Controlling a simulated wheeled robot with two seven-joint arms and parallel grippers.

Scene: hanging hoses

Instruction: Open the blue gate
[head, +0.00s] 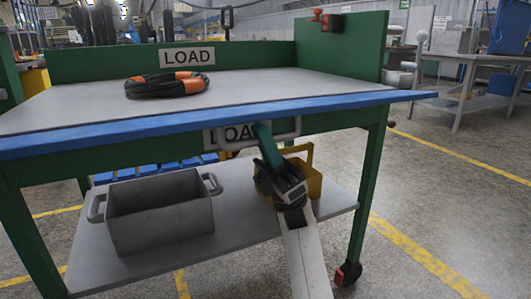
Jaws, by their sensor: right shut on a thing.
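The blue gate (190,129) is a long blue bar across the front edge of the green cart, with a green face below it. Its right end sticks out past the cart's right leg. My left gripper is not in view.
The cart's grey top (240,88) holds a coiled black and orange hose (167,84). On the lower shelf (335,200) stand a grey bin (160,215) and a yellow container (313,180), close to my right arm. Open floor lies right of the cart.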

